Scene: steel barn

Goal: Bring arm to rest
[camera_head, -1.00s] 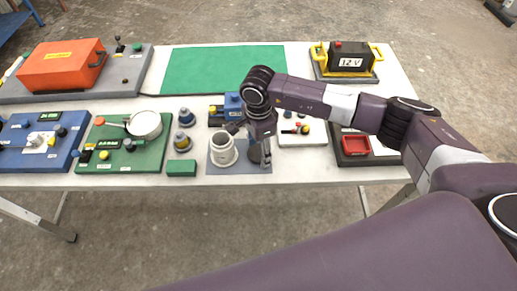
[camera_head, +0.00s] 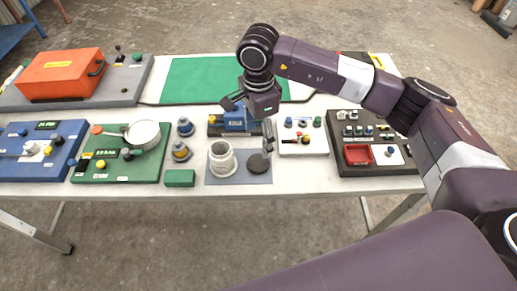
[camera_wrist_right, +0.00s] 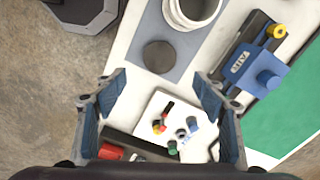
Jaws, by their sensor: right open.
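My right arm comes in from the right in the head view. Its right gripper (camera_head: 250,125) hangs above the table, over the area between the blue device and the white board, with its fingers spread and nothing between them. In the right wrist view the open right gripper (camera_wrist_right: 160,115) has a finger on each side, and the white board (camera_wrist_right: 165,122) with small coloured parts lies below between them. My left gripper is not in view.
The green mat (camera_head: 190,80) is bare.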

